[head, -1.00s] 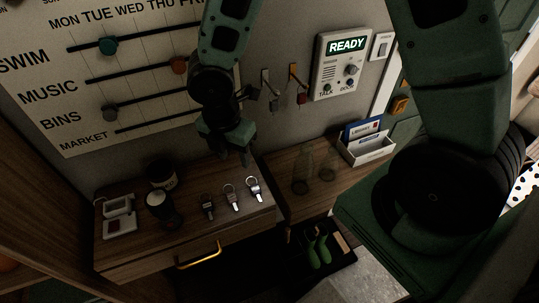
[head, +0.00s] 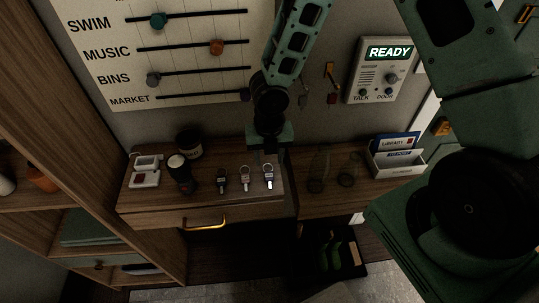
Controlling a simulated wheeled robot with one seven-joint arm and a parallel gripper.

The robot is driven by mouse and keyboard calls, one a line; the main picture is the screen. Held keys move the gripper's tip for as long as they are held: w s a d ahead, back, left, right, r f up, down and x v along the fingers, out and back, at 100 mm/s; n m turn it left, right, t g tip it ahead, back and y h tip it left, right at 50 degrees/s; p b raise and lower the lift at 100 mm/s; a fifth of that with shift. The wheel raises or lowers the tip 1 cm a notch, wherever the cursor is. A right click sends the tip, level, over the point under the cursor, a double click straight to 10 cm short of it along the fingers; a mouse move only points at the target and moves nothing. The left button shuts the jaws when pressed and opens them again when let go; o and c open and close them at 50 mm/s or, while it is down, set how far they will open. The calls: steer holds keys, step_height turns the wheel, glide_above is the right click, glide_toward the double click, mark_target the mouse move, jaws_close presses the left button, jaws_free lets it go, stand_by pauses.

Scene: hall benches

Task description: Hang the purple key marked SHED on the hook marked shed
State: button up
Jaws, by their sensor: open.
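Three keys with rings lie in a row on the wooden cabinet top: a dark left key (head: 221,182), a pale middle key (head: 245,181) and a pale right key (head: 268,180). The light is dim; I cannot make out a purple one or read SHED on any. My gripper (head: 267,158) is open and empty, pointing down just above or behind the right key; the exact gap is unclear. On the wall, right of my arm, are a left hook (head: 305,93) and a right hook (head: 329,76). Something reddish hangs at the right hook. I cannot read the hook labels.
An intercom reading READY (head: 381,70) is on the wall.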

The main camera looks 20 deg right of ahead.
mark_target(269, 176)
steer(key=shift+f+b, duration=3.1)
steer(key=shift+f, duration=0.75)
jaws_close()
steer(key=shift+r+p, duration=4.05)
